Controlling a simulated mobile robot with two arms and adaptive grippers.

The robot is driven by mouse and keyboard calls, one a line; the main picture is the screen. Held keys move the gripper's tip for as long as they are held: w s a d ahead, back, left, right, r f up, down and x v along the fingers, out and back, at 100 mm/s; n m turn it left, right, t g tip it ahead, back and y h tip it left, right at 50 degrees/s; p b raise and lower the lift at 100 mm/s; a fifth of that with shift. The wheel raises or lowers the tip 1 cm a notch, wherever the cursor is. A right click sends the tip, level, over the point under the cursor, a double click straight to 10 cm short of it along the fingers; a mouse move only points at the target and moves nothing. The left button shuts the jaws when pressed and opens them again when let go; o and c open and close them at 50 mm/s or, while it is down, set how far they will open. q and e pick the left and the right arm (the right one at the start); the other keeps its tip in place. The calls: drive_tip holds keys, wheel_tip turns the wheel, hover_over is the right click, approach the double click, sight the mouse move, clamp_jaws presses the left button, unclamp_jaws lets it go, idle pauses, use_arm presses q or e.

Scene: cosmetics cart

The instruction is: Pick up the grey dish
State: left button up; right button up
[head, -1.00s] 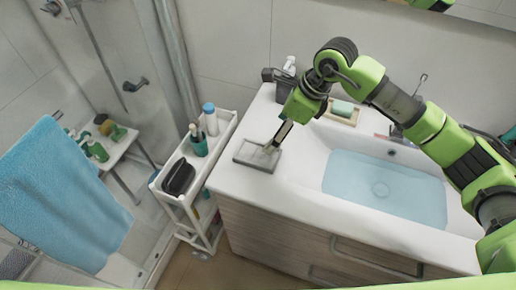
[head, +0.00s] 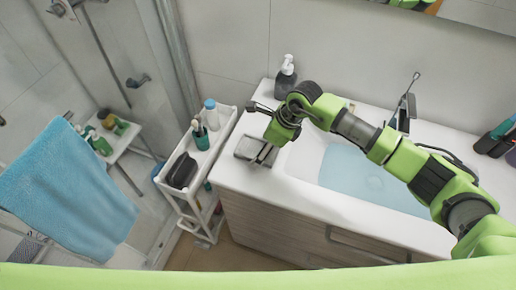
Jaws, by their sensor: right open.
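The grey dish (head: 246,147) is a shallow rectangular tray lying flat on the left end of the white washbasin counter. My right gripper (head: 264,157) is open and directly over the right part of the dish, pointing down with its fingers at or near it. The gripper hides part of the dish, and I cannot tell whether the fingers touch it. My left gripper is not in view.
A white cart (head: 206,165) with a black case (head: 182,170) and bottles stands left of the counter. A dark soap dispenser (head: 286,77) stands behind the dish. The water-filled basin (head: 350,172) and tap (head: 405,107) are to the right. A blue towel (head: 68,190) hangs at left.

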drive_tip(key=c, duration=1.2)
drive_tip(key=shift+r, duration=0.1)
drive_tip(key=shift+r, duration=0.25)
wheel_tip(320, 180, up, 2)
drive_tip(key=shift+b, duration=0.5)
drive_tip(key=s+r+b, duration=0.6)
drive_tip(key=s+r, duration=0.4)
drive_tip(key=s, duration=0.4)
drive_tip(key=shift+a+r, duration=0.2)
drive_tip(key=shift+a, duration=0.05)
